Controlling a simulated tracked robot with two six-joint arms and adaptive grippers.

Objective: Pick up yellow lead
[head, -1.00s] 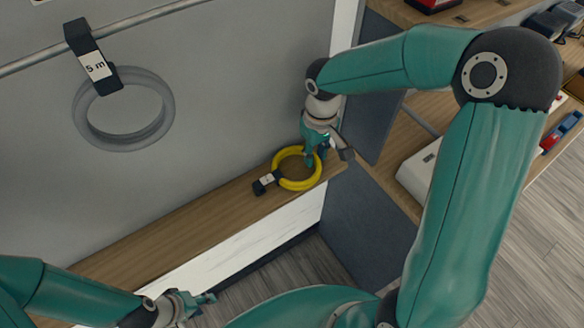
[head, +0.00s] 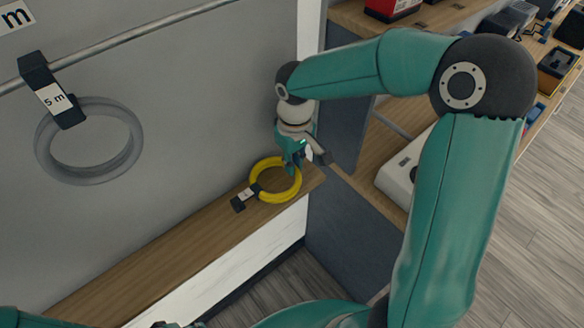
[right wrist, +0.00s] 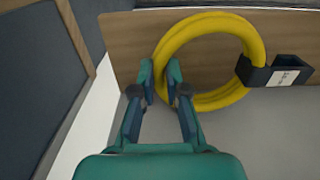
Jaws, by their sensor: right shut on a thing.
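The yellow lead (head: 259,196) is a coiled ring with a black tagged strap (head: 244,198). It is at the right end of the wooden ledge; I cannot tell whether it is slightly raised. My right gripper (head: 291,168) is at the ring's far right side. In the right wrist view, its fingers (right wrist: 161,76) are closed around one side of the yellow ring (right wrist: 236,98), with the black tag (right wrist: 275,72) on the opposite side. My left gripper (head: 166,325) barely shows at the bottom edge, so its jaws are hidden.
A grey coil (head: 45,170) hangs from a rail (head: 165,32) by a strap marked 5 m. The wooden ledge (head: 140,260) is clear left of the lead. A dark panel (head: 345,215) and a workbench with a white device (head: 398,172) stand to the right.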

